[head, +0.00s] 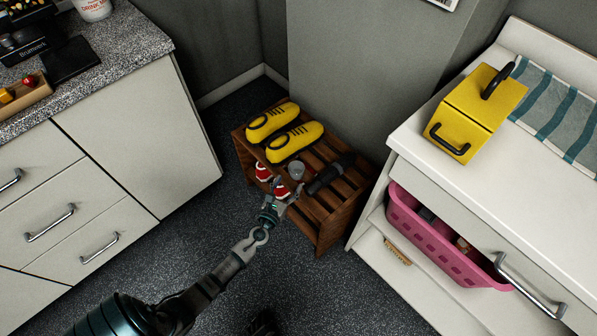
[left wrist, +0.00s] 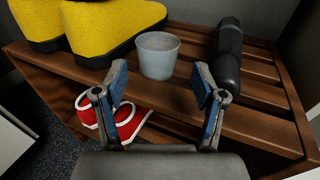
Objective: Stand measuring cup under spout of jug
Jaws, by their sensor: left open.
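A small grey cup (head: 296,169), which looks like the measuring cup, stands upright on the slatted wooden rack (head: 322,206). In the left wrist view the cup (left wrist: 157,56) stands just beyond my fingertips. My left gripper (head: 283,192) is open and empty at the rack's front edge; in the left wrist view its two blue-padded fingers (left wrist: 163,86) are spread, with the cup beyond the gap. A white container with red lettering (head: 93,9) on the speckled counter is cut off by the top edge; I cannot tell whether it is the jug. No spout shows.
Yellow shoes (head: 294,141) stand left of the cup and a black bottle (head: 330,173) lies to its right. Red-and-white shoes (left wrist: 100,115) sit on the lower shelf. The counter (head: 110,55) holds a black tray and a wooden box. A yellow case (head: 477,110) stands on the white cabinet.

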